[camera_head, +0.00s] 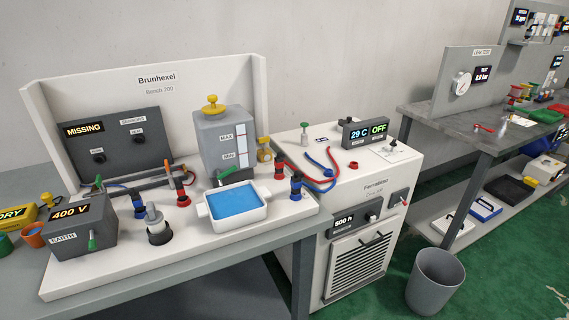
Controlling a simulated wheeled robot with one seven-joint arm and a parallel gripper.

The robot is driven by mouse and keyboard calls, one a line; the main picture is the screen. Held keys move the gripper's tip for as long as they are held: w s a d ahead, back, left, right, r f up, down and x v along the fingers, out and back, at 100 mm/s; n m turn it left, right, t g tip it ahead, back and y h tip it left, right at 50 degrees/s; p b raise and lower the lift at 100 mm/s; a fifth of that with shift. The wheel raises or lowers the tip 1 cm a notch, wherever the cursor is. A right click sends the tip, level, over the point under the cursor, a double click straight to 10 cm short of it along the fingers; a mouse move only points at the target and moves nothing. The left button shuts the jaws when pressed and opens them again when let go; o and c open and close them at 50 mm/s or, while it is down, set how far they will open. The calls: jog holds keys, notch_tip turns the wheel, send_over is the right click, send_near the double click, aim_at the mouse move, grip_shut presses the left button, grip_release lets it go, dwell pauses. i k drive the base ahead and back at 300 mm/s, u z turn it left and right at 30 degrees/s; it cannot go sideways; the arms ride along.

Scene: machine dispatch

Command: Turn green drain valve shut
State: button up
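A grey tank (222,130) with a yellow cap (212,104) and MAX and MIN marks stands on the white Brunhexel bench. A small green handle (226,173) sits low on its front, just above a white tray (252,217) of blue liquid. It looks like the green drain valve, slightly tilted; I cannot tell from its angle whether it is open or shut. My gripper is not in view.
Red-and-black fittings (182,191), blue-and-black fittings (296,186) and a grey-topped black fitting (157,226) stand around the tray. Left is a 400 V box (80,232) with a green lever. Right is a white chiller (350,195) with hoses and a grey bin (435,282).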

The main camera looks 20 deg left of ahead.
aim_at(219, 176)
jog(key=z, duration=0.2)
jog(key=k, duration=1.45)
jog(key=u, duration=1.05)
jog(key=i, duration=1)
jog(key=z, duration=0.05)
